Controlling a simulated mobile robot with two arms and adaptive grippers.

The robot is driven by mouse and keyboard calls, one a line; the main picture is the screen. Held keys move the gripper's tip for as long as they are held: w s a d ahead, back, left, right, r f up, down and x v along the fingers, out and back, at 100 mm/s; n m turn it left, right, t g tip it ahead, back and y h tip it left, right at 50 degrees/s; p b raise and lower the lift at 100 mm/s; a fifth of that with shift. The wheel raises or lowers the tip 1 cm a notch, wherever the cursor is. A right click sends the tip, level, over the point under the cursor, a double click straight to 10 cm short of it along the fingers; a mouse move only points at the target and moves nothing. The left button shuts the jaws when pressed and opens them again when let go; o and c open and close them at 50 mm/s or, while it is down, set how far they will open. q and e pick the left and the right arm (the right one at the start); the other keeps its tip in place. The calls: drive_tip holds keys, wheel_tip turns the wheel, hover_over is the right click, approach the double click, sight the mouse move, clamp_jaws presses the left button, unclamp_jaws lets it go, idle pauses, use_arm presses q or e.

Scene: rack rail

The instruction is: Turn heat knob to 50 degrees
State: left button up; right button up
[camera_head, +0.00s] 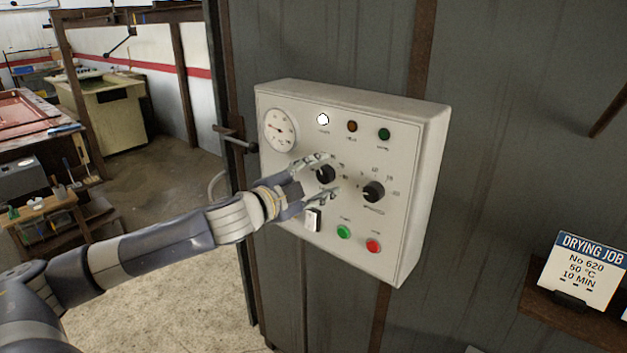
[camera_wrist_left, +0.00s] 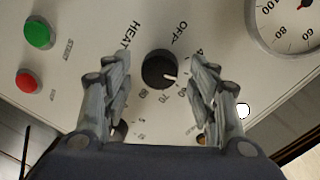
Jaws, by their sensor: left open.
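The heat knob (camera_head: 325,173) is a round black knob on the white control box, the left of two knobs in the head view. In the left wrist view the heat knob (camera_wrist_left: 159,69) sits between the fingers, near the words HEAT and OFF. Its white mark points to the lower right there. The 70 and 80 marks show below it; other numbers are partly hidden by a finger. My left gripper (camera_head: 329,174) is open, its fingers on either side of the knob, and it also shows in the left wrist view (camera_wrist_left: 160,82). Contact is not clear. My right gripper is not in view.
The control box (camera_head: 415,200) also has a second black knob (camera_head: 373,191), a gauge (camera_head: 279,130), a lit white lamp (camera_head: 323,119), a green button (camera_head: 344,232) and a red button (camera_head: 373,246). A card (camera_head: 583,270) reads No 620, 50 °C, 10 MIN.

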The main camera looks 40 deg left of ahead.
sight(323, 177)
use_arm(q)
drive_tip(key=shift+s, duration=0.1)
drive_tip(key=shift+s+a+f, duration=0.1)
drive_tip(key=shift+s+a, duration=0.1)
drive_tip(key=shift+s, duration=1.6)
drive_tip(key=s+r, duration=0.1)
drive_tip(key=s, duration=0.7)
drive_tip(key=shift+a, duration=0.35)
drive_tip(key=shift+a, duration=0.1)
